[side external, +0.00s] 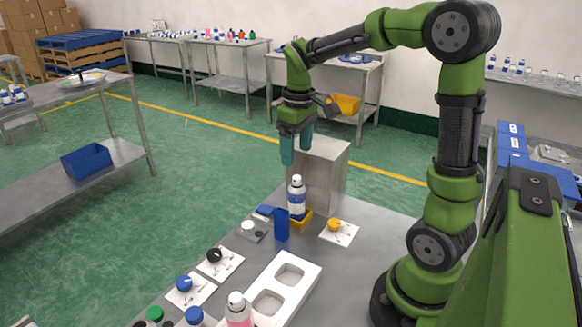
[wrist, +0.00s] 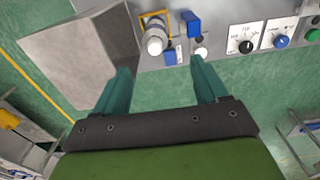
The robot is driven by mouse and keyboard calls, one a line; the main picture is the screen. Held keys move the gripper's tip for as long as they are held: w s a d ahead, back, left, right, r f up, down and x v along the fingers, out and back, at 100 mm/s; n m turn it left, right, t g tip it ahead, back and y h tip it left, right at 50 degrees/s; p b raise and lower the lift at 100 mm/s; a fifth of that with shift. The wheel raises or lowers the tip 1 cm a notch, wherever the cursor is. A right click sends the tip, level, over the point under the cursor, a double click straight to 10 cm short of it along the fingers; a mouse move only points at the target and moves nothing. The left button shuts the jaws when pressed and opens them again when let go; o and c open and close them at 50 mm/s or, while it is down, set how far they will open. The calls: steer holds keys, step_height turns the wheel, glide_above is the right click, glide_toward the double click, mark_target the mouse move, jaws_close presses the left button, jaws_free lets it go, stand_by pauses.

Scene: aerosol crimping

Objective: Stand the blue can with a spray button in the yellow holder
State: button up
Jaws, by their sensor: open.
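A white can with a blue band and a white top (side external: 297,198) stands upright at the yellow holder (side external: 305,221), and its base appears to be inside it. In the wrist view the can (wrist: 155,33) is seen from above, with the yellow holder (wrist: 146,16) around its foot. My gripper (side external: 297,150) is open and empty, above the can and apart from it. In the wrist view the open fingers (wrist: 160,72) are spread, with the can's top beyond them. The front of the holder is partly hidden by a blue upright block (side external: 282,226).
A grey metal box (side external: 322,175) stands right behind the can. A white tray with two square openings (side external: 285,292), dial plates (side external: 215,263) and a yellow knob plate (side external: 338,233) lie nearby. A pink can (side external: 238,312) and coloured caps sit at the front edge.

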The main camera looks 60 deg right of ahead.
steer(key=s+a+r+m+t+y, duration=0.2)
steer(key=s+a+t, duration=0.4)
steer(key=s+a, duration=0.4)
steer(key=a+r+m, duration=0.1)
steer(key=a+r, duration=0.1)
steer(key=a, duration=0.2)
steer(key=shift+a+m+t, duration=0.2)
steer(key=shift+m+t, duration=0.2)
